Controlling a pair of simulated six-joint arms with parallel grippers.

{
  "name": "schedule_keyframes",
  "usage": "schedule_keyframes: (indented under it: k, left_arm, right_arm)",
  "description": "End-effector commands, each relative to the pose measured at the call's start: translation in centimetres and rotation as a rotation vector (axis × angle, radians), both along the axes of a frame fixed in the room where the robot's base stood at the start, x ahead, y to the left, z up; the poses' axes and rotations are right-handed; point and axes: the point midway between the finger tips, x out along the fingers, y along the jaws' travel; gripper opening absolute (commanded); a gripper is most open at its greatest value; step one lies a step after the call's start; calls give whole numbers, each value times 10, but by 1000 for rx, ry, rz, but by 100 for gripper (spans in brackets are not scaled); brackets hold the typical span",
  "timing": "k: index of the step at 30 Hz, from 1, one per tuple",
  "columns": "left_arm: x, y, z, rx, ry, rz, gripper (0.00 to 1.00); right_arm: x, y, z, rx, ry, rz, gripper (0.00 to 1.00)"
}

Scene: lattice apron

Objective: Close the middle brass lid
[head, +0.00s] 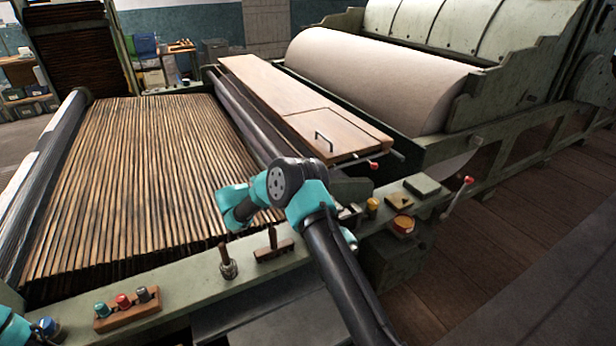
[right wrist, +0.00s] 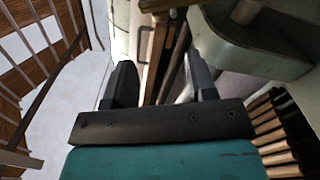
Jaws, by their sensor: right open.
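I cannot pick out the middle brass lid for sure in either view. On the front rail (head: 285,293), right of my right arm, sit a small brass-coloured cap (head: 372,205) and a round orange-red piece on a brass-toned base (head: 403,225). My right arm crosses in front of part of that rail and hides what is there. My right gripper shows in the right wrist view (right wrist: 158,68), with its two dark fingers apart and nothing between them. Its fingertips do not show clearly in the head view. Only a teal bit of my left arm shows at the lower left; its gripper is out of frame.
A slatted wooden apron (head: 140,185) fills the left. A wooden board with a handle (head: 300,110) lies behind my right arm. A large pale roller (head: 370,75) stands at the back. Knobs (head: 123,301), an upright peg (head: 227,262) and a red-tipped lever (head: 458,197) stick up along the rail.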

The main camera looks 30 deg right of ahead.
Motion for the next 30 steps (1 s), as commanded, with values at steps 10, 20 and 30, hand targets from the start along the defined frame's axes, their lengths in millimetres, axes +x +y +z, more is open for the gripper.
schedule_keyframes:
  k: [10, 20, 30]
  left_arm:
    - [0, 0, 0, 0, 0, 0, 53]
    - [0, 0, 0, 0, 0, 0, 53]
    - [0, 0, 0, 0, 0, 0, 53]
  right_arm:
    - [-3, -61, -1, 1, 1, -1, 51]
    - [-5, -107, 0, 0, 1, -1, 51]
    - [-5, -114, 0, 1, 1, 2, 51]
